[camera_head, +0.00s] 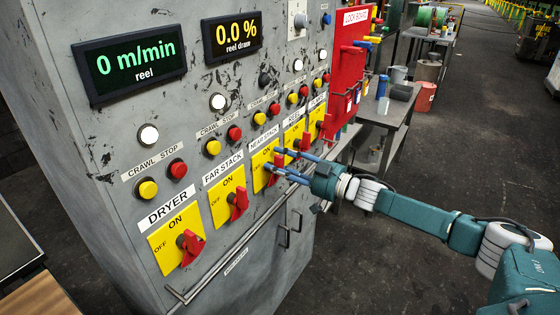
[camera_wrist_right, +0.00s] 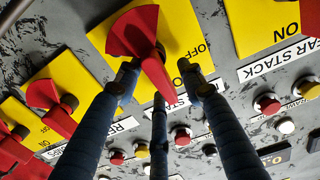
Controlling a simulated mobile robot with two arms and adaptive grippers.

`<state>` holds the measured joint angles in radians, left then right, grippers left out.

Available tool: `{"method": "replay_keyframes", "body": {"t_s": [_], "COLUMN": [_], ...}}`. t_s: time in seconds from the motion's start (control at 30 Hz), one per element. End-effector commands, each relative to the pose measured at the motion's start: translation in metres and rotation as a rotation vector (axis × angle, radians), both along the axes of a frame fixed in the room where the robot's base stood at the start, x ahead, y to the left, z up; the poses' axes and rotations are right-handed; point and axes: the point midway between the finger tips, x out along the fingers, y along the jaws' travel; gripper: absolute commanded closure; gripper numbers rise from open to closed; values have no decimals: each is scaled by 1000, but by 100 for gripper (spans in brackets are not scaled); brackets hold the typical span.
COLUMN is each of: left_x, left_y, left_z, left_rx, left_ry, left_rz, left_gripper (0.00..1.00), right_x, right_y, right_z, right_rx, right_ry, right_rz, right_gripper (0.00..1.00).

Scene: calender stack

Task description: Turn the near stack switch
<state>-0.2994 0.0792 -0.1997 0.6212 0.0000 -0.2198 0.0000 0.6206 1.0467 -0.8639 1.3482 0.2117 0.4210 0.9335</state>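The near stack switch is a red handle (camera_wrist_right: 134,32) on a yellow plate (camera_wrist_right: 196,32). In the head view its yellow plate (camera_head: 259,177) sits on the grey cabinet, between the far stack plate and the plates farther right. My right gripper (camera_head: 276,163) is in front of this switch, with its blue fingers partly covering it. In the right wrist view the fingers of my right gripper (camera_wrist_right: 160,78) are spread, with the narrow end of the handle between the two outer fingertips. I cannot tell whether they touch it. My left gripper is not in view.
The far stack switch (camera_head: 239,199) and dryer switch (camera_head: 190,242) are to the left on the grey cabinet (camera_head: 110,190). Push buttons and lamps sit above the switches. A handrail (camera_head: 222,262) runs below. A red lock board (camera_head: 345,70) and a bench (camera_head: 392,112) stand right.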

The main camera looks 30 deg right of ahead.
Motion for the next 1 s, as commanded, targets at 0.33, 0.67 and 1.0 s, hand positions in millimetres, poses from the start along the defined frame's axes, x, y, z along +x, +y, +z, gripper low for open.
{"method": "replay_keyframes", "body": {"t_s": [0.33,0.67,1.0], "left_x": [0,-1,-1], "left_y": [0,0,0], "left_z": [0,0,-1], "left_rx": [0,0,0], "left_ry": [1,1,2], "left_rz": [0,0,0], "left_gripper": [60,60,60], "right_x": [0,0,0], "right_y": [0,0,1], "right_z": [0,0,1], "right_rx": [0,-3,-32], "right_ry": [0,-3,-20], "right_rz": [0,0,1], "right_gripper": [83,100,100]}}
